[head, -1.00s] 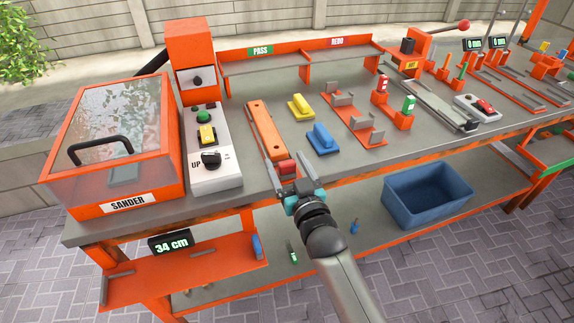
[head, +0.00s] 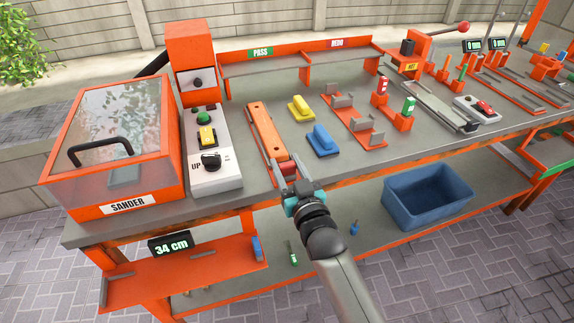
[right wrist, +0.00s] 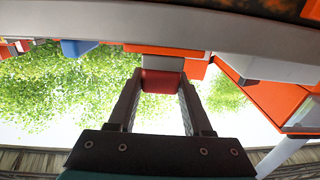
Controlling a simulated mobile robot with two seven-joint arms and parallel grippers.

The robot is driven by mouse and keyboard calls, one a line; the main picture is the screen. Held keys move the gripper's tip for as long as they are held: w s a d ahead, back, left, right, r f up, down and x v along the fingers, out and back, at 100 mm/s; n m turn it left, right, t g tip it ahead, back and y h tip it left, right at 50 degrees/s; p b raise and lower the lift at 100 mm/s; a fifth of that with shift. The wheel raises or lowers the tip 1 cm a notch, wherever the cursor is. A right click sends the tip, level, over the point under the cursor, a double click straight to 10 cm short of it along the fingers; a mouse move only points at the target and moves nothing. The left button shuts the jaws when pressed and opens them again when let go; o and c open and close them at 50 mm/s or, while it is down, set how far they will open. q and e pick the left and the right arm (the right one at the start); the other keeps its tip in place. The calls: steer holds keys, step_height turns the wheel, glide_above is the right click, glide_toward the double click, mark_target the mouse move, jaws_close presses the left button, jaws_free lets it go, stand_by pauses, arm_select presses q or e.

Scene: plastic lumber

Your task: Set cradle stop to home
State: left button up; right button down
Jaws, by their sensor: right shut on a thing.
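A long orange bar (head: 266,132) lies in a narrow orange cradle on the bench. A red block (head: 288,168), which looks like the cradle stop, sits at the cradle's near end. My right gripper (head: 285,174) is at the bench's front edge with its fingers around the red block. The right wrist view shows the red block (right wrist: 162,82) between the two fingertips. The fingers hide part of the block in the head view. No home mark can be made out. My left gripper is not in view.
A sander (head: 110,150) with a clear lid and a white control box (head: 214,165) stand left of the cradle. Blue (head: 322,140) and yellow (head: 301,108) handled blocks lie to its right. A blue bin (head: 428,195) is on the lower shelf. A display (head: 171,243) reads 34 cm.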

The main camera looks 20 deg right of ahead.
mark_target(286, 163)
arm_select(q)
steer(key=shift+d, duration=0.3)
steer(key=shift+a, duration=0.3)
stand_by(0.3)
arm_select(e)
steer(key=shift+w, duration=0.2)
steer(key=w, duration=0.3)
steer(key=shift+b, duration=0.35)
steer(key=shift+w, duration=0.2)
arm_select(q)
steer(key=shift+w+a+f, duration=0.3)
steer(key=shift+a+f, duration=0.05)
arm_select(e)
steer(key=shift+c, duration=1.6)
jaws_free()
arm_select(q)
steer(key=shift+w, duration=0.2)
